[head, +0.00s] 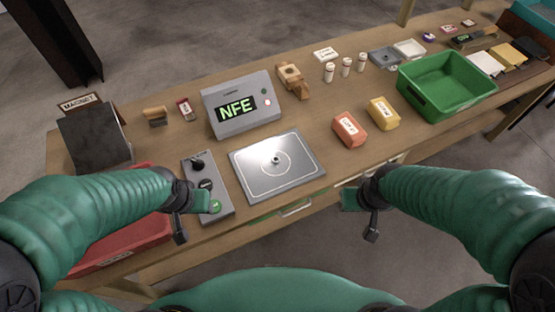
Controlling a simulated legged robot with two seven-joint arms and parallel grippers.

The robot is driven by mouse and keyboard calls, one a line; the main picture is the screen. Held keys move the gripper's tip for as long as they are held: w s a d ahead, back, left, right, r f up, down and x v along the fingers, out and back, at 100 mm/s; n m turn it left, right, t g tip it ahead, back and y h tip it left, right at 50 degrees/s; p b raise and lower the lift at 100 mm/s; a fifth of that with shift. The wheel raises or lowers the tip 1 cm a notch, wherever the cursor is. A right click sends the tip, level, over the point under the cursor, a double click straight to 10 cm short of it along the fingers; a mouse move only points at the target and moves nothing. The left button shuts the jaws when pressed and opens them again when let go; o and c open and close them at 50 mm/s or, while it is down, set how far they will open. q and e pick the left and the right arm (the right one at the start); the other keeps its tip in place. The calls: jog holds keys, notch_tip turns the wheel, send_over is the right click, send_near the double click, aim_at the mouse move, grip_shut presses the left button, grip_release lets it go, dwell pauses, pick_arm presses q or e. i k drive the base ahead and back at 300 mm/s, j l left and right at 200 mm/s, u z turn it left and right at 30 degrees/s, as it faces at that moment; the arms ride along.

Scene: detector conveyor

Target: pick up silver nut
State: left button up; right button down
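A small silver nut (276,159) lies near the middle of the circle on the flat silver detector plate (249,190). My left gripper (190,215) is over the front edge of the table, left of the plate and close to the grey button panel. Its two fingers look spread apart with nothing between them. My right gripper (361,216) is in front of the table edge, right of the plate. Its fingers also look apart and empty. Neither gripper touches the nut.
A grey display box (242,103) reading NFE stands behind the plate. The button panel (221,190) is left of it. A red tray (140,235) is front left, partly under my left arm. Orange (350,129) and yellow (383,113) packs and a green bin (447,85) are right.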

aim_at(275, 160)
jog(key=i+l+u, duration=0.1)
jog(key=l, duration=0.25)
jog(key=i+l+u, duration=0.25)
jog(key=l, duration=0.45)
jog(key=i+l+u, duration=0.15)
jog(key=l, duration=0.2)
jog(key=i+l+u, duration=0.1)
jog(key=l, duration=0.3)
jog(key=u, duration=1.35)
